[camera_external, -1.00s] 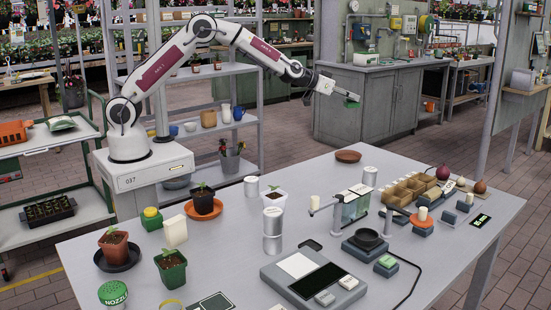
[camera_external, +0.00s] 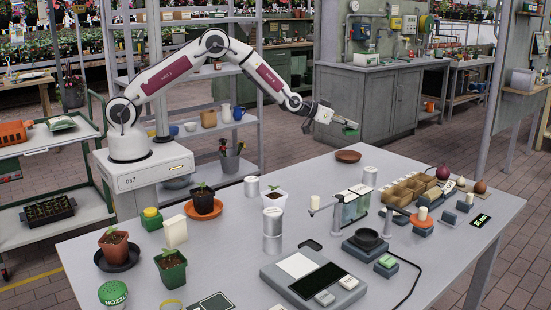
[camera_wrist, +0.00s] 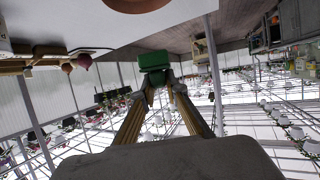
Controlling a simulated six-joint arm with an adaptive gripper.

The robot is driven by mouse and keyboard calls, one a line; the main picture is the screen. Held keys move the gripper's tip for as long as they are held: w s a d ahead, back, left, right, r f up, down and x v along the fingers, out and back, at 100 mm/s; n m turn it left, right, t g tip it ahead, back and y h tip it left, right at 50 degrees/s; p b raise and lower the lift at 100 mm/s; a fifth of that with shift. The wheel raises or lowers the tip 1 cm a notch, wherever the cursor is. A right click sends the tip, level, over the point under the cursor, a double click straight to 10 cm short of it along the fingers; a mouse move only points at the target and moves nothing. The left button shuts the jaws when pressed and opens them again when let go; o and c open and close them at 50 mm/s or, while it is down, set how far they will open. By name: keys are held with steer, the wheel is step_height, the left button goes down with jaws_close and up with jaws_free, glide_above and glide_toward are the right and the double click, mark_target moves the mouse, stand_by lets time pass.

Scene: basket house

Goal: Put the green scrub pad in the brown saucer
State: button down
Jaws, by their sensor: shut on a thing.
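My gripper (camera_external: 342,122) is shut on the green scrub pad (camera_external: 351,126) and holds it in the air above the far edge of the table. In the wrist view the green pad (camera_wrist: 153,61) sits between the fingertips (camera_wrist: 158,78). The brown saucer (camera_external: 348,156) is a shallow round dish, empty, near the table's far edge. The pad is above it in the external view, with a clear gap. A brown rounded shape (camera_wrist: 136,5), probably the saucer, is cut off at the top of the wrist view.
Brown trays (camera_external: 411,187) and round onion-like items (camera_external: 443,172) lie to the right. Potted plants, canisters and a scale occupy the table's left and front. Room around the saucer's left is clear.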

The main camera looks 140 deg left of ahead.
glide_above(347, 158)
steer(key=shift+w+d+f, duration=0.1)
steer(key=shift+d+f, duration=0.05)
steer(key=shift+f, duration=2.95)
steer(key=shift+f, duration=1.85)
steer(key=shift+f, duration=0.15)
steer(key=c, duration=2)
jaws_free()
steer(key=shift+c, duration=0.2)
steer(key=shift+d+r, duration=0.15)
steer(key=shift+r, duration=0.05)
